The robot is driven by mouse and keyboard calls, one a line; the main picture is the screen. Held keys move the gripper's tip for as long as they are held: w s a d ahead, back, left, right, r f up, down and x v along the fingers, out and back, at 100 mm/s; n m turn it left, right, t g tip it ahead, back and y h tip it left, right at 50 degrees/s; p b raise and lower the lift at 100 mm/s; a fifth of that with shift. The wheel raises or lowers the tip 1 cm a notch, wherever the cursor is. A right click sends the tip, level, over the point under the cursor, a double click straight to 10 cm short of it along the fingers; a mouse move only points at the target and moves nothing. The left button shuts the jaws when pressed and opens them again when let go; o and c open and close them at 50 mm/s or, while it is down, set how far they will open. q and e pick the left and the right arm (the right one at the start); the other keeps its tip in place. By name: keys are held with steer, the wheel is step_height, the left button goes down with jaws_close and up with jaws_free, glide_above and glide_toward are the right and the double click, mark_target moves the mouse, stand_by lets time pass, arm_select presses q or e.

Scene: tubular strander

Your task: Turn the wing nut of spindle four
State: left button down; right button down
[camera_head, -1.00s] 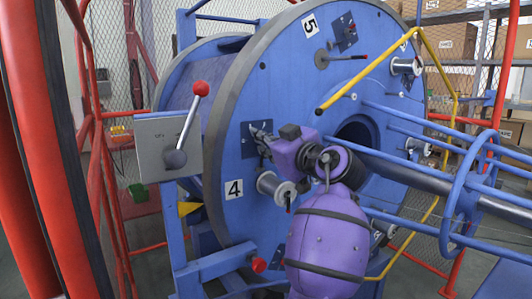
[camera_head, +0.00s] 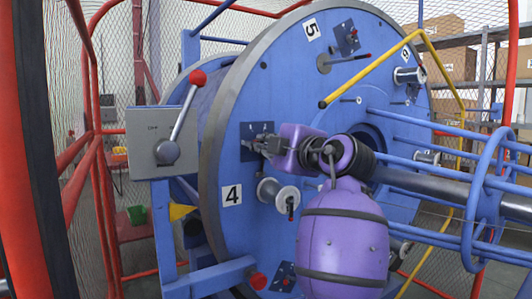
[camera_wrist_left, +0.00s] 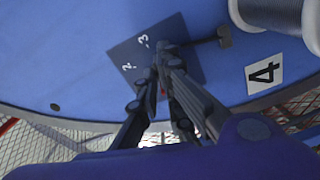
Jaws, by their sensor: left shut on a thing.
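The big blue disc (camera_head: 230,130) carries a white label "4" (camera_head: 231,195). Above the label sits a dark blue plate (camera_head: 247,153), which shows the marks 2 and 3 in the left wrist view (camera_wrist_left: 131,66). My left gripper (camera_head: 258,146) reaches this plate from the right. In the left wrist view its fingers (camera_wrist_left: 165,62) are closed together over the plate's middle, on the wing nut. The fingers hide most of the wing nut; a small red bit (camera_wrist_left: 163,88) shows between them. My right gripper is not in view.
A bobbin (camera_head: 278,194) with a small dark handle sits just below the plate. A grey box with a red-knobbed lever (camera_head: 198,77) stands left. A yellow bent bar (camera_head: 380,68) and blue tubes (camera_head: 420,130) lie right. Red guard frames flank the machine.

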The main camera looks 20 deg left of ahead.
arm_select(q)
steer(key=shift+f+n+b, duration=0.15)
steer(key=shift+n+b, duration=0.55)
steer(key=shift+n, duration=0.6)
steer(key=c, duration=1.9)
jaws_free()
steer(key=shift+d, duration=0.1)
steer(key=v, duration=1.2)
steer(key=shift+s, duration=0.1)
